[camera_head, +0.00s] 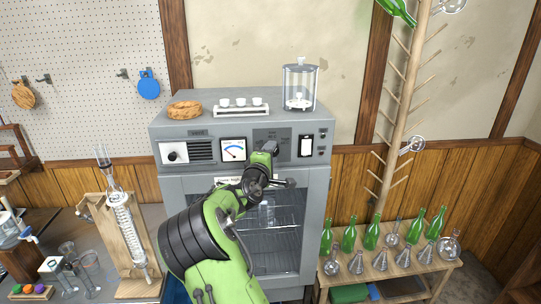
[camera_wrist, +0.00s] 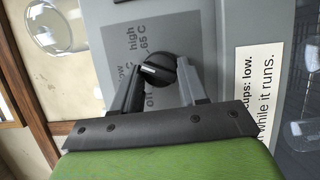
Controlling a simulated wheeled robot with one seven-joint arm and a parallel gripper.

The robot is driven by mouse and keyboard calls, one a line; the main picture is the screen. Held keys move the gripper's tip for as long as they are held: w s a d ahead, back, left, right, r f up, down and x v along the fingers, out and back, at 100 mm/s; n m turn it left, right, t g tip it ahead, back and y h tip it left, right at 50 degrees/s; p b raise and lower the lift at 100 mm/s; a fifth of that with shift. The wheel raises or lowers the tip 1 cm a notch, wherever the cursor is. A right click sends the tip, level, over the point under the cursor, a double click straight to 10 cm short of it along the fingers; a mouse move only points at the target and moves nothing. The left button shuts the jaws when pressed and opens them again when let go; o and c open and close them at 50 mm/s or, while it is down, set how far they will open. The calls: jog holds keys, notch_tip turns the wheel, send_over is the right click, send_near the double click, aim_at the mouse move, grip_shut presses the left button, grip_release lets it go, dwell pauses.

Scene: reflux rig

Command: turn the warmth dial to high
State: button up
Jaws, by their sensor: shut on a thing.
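The warmth dial (camera_wrist: 157,70) is a round black knob with a white pointer mark, on a grey panel printed "low", "high 65 C" and "off". The pointer faces left in the wrist view, roughly between "low" and "high"; its exact setting is hard to tell. My gripper (camera_wrist: 160,79) has one finger on each side of the knob and is shut on it. In the head view my gripper (camera_head: 269,150) is at the front panel of the grey oven (camera_head: 318,185) and hides the dial.
A white switch (camera_head: 306,146), a gauge (camera_head: 233,149) and another knob (camera_head: 173,155) are on the same panel. A glass jar (camera_head: 300,88), a cup rack (camera_head: 241,110) and a cork ring (camera_head: 185,110) stand on the oven.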

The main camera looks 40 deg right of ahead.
jog(key=m+y, duration=0.1)
jog(key=m, duration=0.1)
jog(key=m+y, duration=0.1)
jog(key=m, duration=0.2)
jog(key=shift+r+g+b, duration=0.15)
jog(key=shift+g+b, duration=0.25)
jog(key=shift+m+y, duration=0.3)
jog(key=o, duration=1)
jog(key=shift+d, duration=0.1)
jog(key=shift+o, duration=0.2)
jog(key=shift+s+r, duration=0.1)
jog(key=b+v, duration=0.2)
jog(key=v, duration=1.3)
jog(key=shift+s+a, duration=0.2)
jog(key=shift+a, duration=0.2)
